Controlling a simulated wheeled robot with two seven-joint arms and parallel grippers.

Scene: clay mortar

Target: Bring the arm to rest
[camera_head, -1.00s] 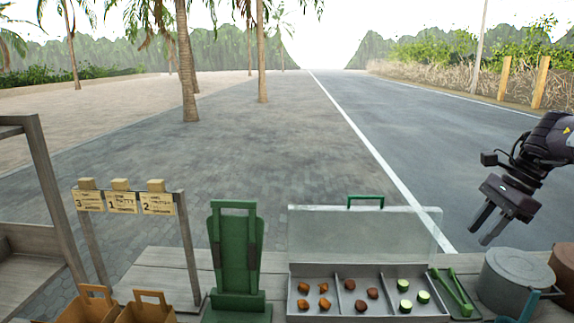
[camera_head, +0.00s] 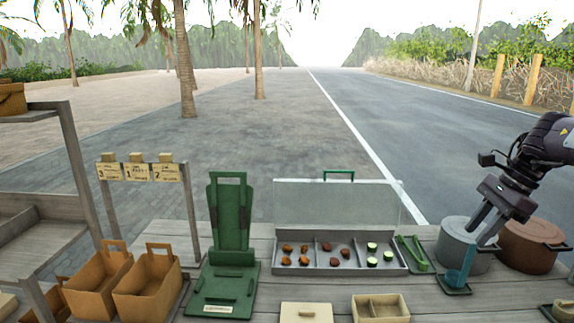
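My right gripper (camera_head: 480,226) hangs at the right, in front of the grey lidded pot in the picture. Its two fingers point down and look apart, with nothing seen held between them. A teal upright object (camera_head: 463,266) on a dark green base stands just below the fingertips; I cannot tell whether they touch it. My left gripper is not in view.
A grey pot (camera_head: 452,245) and a brown pot (camera_head: 530,250) stand at the right. A divided metal box (camera_head: 337,270) holds small food pieces. A green stand (camera_head: 230,240), brown carriers (camera_head: 150,290) and a shelf (camera_head: 75,170) are left. Bare planks lie between them.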

